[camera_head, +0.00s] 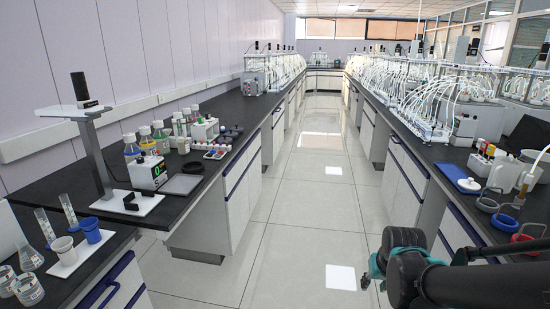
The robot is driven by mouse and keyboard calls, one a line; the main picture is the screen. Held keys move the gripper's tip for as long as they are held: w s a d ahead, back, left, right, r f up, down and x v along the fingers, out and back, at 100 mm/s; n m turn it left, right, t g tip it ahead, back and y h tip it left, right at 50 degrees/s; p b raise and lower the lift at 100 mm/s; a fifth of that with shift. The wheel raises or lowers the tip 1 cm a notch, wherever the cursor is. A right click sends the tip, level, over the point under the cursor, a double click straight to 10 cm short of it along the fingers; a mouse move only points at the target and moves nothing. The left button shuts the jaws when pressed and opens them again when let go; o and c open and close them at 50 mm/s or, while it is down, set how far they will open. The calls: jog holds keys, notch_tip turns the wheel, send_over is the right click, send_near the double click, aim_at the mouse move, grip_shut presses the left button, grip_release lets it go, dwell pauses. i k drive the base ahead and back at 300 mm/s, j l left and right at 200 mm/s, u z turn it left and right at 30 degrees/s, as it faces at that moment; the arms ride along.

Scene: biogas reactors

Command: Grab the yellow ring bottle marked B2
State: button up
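No B2 mark is legible at this size. On the left bench stands a group of small bottles (132,152) with coloured caps and labels, some with yellowish or green parts. I cannot tell whether one of them has a yellow ring. My dark arm with teal parts crosses the lower right, in front of that bench. My gripper's fingers are not visible.
The right bench holds a blue tray (458,178) and tubed reactors (415,95). The tiled aisle (310,200) between is clear.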

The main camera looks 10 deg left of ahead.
aim_at(147, 144)
jog(key=i+l+u, duration=0.15)
jog(key=i, duration=1.5)
jog(key=i+u, duration=0.45)
jog(key=i+l+u, duration=0.2)
jog(key=u, duration=0.3)
jog(key=i+l+u, duration=0.25)
jog(key=u, duration=0.2)
jog(key=i+l+u, duration=0.2)
jog(key=l+u, duration=0.25)
jog(key=i+l+u, duration=0.15)
jog(key=l+u, duration=0.8)
jog(key=i, duration=0.05)
